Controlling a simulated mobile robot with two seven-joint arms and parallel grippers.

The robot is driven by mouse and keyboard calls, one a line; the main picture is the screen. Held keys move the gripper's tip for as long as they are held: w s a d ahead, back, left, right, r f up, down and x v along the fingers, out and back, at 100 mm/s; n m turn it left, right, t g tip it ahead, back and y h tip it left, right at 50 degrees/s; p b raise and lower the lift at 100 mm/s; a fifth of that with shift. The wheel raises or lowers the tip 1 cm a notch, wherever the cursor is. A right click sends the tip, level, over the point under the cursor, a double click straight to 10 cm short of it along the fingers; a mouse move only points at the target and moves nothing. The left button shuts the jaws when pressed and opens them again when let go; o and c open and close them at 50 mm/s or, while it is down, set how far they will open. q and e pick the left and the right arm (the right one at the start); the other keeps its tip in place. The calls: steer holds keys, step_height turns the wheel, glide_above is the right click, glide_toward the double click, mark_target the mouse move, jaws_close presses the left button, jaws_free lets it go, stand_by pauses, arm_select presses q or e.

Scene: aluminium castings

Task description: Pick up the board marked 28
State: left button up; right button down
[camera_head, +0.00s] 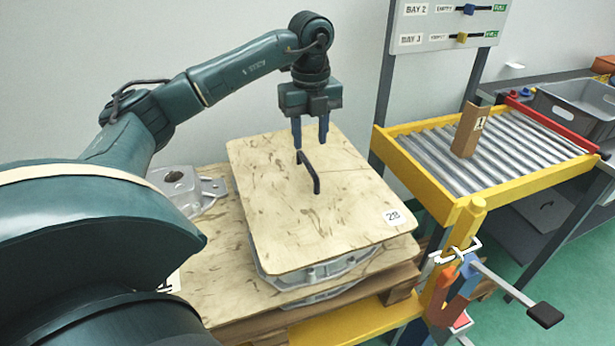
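The board marked 28 (350,205) is a light wooden sheet with brown flecks. It lies flat on top of a stack of castings (318,272), with its white label (394,216) at the near right corner. A black bar handle (309,173) stands up from its middle. My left gripper (311,144) points down with its two blue fingers apart and nothing between them. Its fingertips show just above the far end of the handle; I cannot tell the exact gap. My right gripper is not in view.
A lower board (215,285) and pallet lie under the stack; another casting (185,190) sits at left. At right stands a yellow-framed roller conveyor (500,150) with a brown angled piece (467,130). A yellow post (447,262) with hanging tools stands near the stack's right side.

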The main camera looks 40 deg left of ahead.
mark_target(308, 162)
arm_select(q)
steer(key=shift+w+a+f+p, duration=0.1)
steer(key=shift+a+f+p, duration=0.1)
steer(key=shift+f, duration=0.95)
steer(key=shift+w+a+f+p, duration=0.1)
steer(key=shift+a+f+p, duration=0.1)
steer(key=shift+f, duration=0.95)
steer(key=shift+a+f+p, duration=0.1)
steer(key=shift+f+p, duration=0.1)
steer(key=shift+f, duration=0.95)
steer(key=shift+c, duration=0.5)
jaws_close()
steer(key=shift+r, duration=0.1)
